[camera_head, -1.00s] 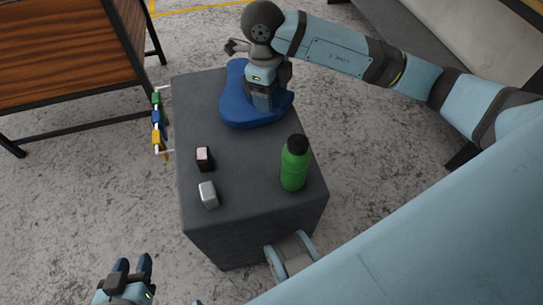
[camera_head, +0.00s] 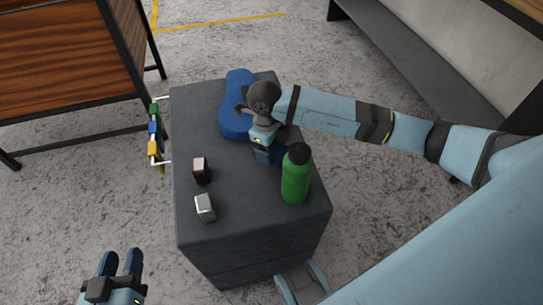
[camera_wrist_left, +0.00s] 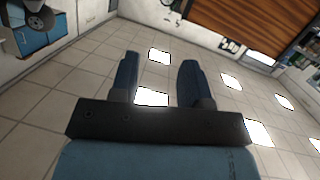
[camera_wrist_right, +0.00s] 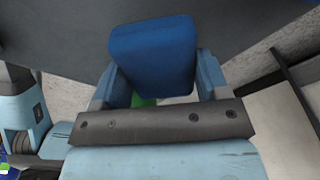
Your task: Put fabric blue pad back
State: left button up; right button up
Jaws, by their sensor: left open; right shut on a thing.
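In the right wrist view, that gripper is shut on a blue pad (camera_wrist_right: 152,52), seen as a rounded block between the fingers. In the head view the held part is mostly hidden; I cannot tell whether it joins the larger blue shape. My left gripper (camera_head: 121,265) is open and empty, lower left; it also shows in the left wrist view (camera_wrist_left: 158,82).
A green bottle (camera_head: 296,178) stands upright on the dark grey box (camera_head: 225,225), close to my right gripper. Two small blocks, one pinkish (camera_head: 200,168) and one silver (camera_head: 205,207), sit at its left. Coloured handles (camera_head: 155,130) hang beside its left edge. A wooden table (camera_head: 60,70) stands farther left.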

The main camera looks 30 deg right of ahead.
notch_tip(320, 180, down, 3)
jog(key=shift+f+b, duration=0.1)
jog(key=shift+b, duration=0.25)
jog(key=shift+f, duration=0.35)
jog(key=o, duration=0.9)
pick_arm(q)
jog(key=shift+w+d+r+t+h, duration=0.15)
jog(key=shift+d+r+t+h, duration=0.1)
jog(key=shift+r, duration=0.3)
jog(key=shift+w+d+r+t+h, duration=0.15)
jog(key=shift+d+r+t, duration=0.1)
jog(key=shift+r, duration=0.25)
pick_arm(e)
jog(key=shift+r, duration=0.2)
